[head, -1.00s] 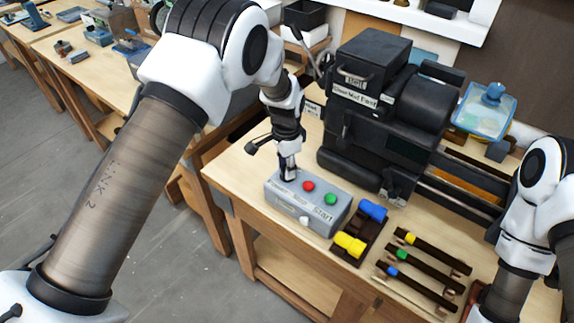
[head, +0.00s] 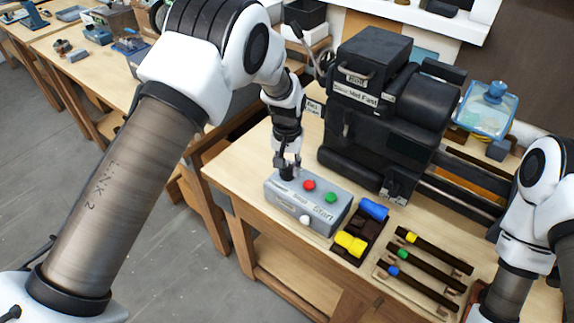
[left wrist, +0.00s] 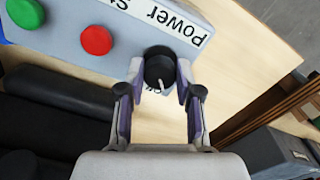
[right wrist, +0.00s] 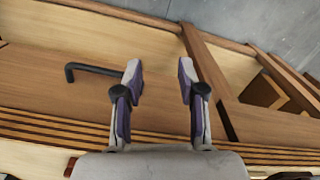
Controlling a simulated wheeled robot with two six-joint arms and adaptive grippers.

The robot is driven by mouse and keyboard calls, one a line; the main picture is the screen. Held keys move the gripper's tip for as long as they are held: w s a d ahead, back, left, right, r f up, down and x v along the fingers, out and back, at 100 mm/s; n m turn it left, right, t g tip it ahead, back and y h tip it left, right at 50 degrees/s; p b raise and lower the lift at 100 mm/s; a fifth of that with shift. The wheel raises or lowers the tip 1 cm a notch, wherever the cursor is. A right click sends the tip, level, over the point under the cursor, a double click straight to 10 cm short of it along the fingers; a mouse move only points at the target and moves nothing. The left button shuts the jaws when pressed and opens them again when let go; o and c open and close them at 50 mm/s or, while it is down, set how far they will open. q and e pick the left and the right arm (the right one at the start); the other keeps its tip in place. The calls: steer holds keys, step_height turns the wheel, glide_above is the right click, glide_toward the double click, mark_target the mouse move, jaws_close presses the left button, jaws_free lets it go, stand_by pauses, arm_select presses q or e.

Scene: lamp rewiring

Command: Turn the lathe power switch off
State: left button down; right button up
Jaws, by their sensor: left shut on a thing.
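The grey control box (head: 285,202) sits at the near left of the lathe's bench. It carries a red button (head: 309,185), a green button (head: 330,197) and a white knob (head: 306,219). In the left wrist view, the black round power switch knob (left wrist: 159,68) stands by a label starting "Power S". My left gripper (left wrist: 160,75) has a finger on each side of this knob and is shut on it. In the head view this gripper (head: 287,170) points down at the box's far left corner and hides most of the knob. My right gripper (right wrist: 160,72) is open and empty.
The black lathe (head: 385,120) stands behind the box. A dark holder with blue and yellow parts (head: 350,243) and a rack of dark rods (head: 425,270) lie right of it. The right wrist view shows wooden furniture with a black handle (right wrist: 92,68).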

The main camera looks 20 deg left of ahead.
mark_target(287, 168)
arm_select(q)
steer(key=shift+s+f+n, duration=0.2)
steer(key=shift+n, duration=0.4)
steer(key=c, duration=0.8)
jaws_free()
steer(key=shift+w+r, duration=0.1)
steer(key=shift+r, duration=0.15)
steer(key=shift+w+r, duration=0.1)
steer(key=shift+r, duration=0.3)
step_height(287, 168, up, 11)
steer(key=shift+f, duration=0.1)
